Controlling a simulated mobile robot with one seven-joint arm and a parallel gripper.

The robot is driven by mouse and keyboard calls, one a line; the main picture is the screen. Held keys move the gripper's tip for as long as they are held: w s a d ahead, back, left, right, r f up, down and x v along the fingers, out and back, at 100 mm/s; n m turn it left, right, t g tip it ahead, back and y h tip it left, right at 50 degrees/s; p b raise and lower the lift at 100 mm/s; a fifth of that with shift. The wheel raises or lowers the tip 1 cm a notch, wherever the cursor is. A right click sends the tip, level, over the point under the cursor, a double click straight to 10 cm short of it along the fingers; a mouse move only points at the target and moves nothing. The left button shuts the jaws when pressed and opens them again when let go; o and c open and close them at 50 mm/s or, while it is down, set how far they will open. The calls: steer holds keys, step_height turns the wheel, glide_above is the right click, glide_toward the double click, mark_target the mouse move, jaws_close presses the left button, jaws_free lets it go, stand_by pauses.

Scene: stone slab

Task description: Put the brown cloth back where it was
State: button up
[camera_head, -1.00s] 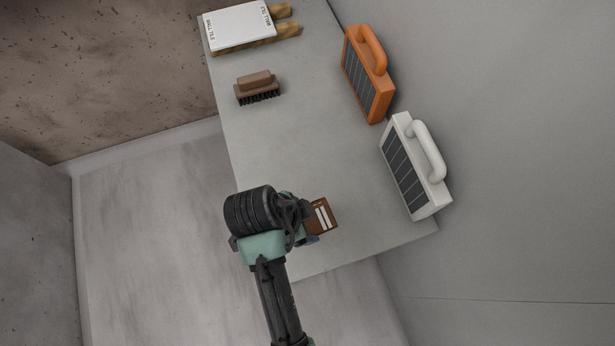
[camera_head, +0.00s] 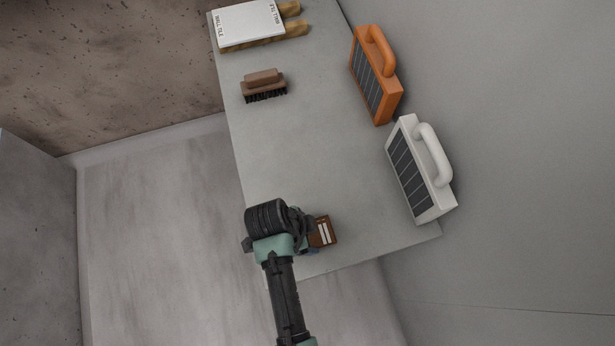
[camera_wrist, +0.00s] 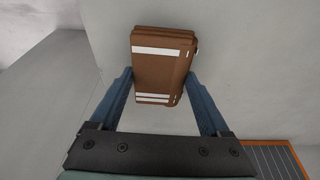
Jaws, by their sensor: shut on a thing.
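The brown cloth (camera_head: 323,231) is a folded block with white stripes, near the front end of the grey stone slab (camera_head: 300,160). My gripper (camera_head: 311,243) is shut on it. In the wrist view the cloth (camera_wrist: 160,65) sits between the two blue fingers of the gripper (camera_wrist: 160,82), which press on its left and right sides. My wrist hides part of the fingers in the head view. I cannot tell whether the cloth touches the slab.
A brown brush (camera_head: 263,86) lies farther back on the slab. A white box on wooden bars (camera_head: 248,24) is at the far end. An orange handled panel (camera_head: 375,78) and a white one (camera_head: 420,172) stand along the right wall. The slab's middle is clear.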

steer(key=o, duration=1)
